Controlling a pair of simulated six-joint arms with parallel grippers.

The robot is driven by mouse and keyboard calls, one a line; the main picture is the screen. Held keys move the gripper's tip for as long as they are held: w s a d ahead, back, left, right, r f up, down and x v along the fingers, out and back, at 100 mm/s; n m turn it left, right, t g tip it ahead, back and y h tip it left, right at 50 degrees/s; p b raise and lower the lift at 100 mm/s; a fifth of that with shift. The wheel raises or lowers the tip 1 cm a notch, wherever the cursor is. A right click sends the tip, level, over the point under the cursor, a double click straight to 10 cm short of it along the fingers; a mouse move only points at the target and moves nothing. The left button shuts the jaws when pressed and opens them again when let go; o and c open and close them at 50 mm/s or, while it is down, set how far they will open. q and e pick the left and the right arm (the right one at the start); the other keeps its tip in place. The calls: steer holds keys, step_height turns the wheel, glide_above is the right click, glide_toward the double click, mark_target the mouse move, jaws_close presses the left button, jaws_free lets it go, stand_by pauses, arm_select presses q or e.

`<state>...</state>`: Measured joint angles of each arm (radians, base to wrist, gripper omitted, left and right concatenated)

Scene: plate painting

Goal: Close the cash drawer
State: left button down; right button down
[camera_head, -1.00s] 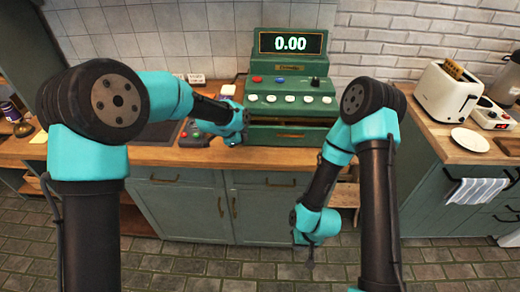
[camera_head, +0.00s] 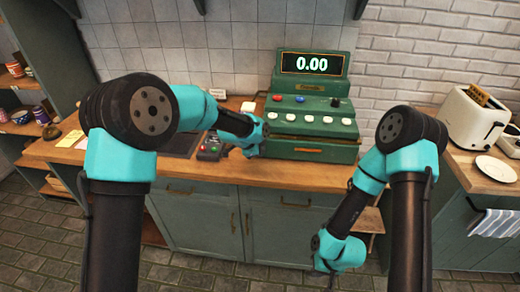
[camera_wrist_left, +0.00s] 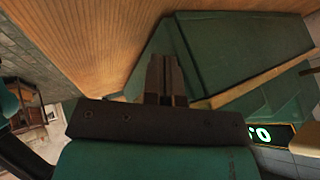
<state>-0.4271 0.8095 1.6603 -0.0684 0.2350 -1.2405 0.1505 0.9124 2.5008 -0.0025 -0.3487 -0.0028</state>
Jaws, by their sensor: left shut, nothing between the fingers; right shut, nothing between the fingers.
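The green cash register (camera_head: 312,105) stands on the wooden counter, its display reading 0.00. Its cash drawer (camera_head: 335,154) is at the base, with a brass handle on the front; I cannot tell how far out it sits. My left gripper (camera_head: 262,138) is at the register's lower left front corner, partly hidden by its own wrist. In the left wrist view its shut, empty fingers (camera_wrist_left: 165,72) point toward a large green panel of the register (camera_wrist_left: 220,45); contact is unclear. My right gripper (camera_head: 333,281) hangs low, pointing down in front of the cabinets, shut and away from the drawer.
A card terminal (camera_head: 210,147) and a dark mat (camera_head: 172,142) lie left of the register on the counter (camera_head: 230,172). A white toaster (camera_head: 470,115) and a white plate (camera_head: 496,168) are on the right counter. Cabinets (camera_head: 200,215) stand below.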

arm_select(q)
steer(key=s, duration=0.2)
steer(key=s+a+r, duration=0.1)
steer(key=shift+s, duration=0.35)
steer(key=v, duration=0.9)
steer(key=shift+s+f, duration=0.1)
steer(key=shift+f, duration=0.1)
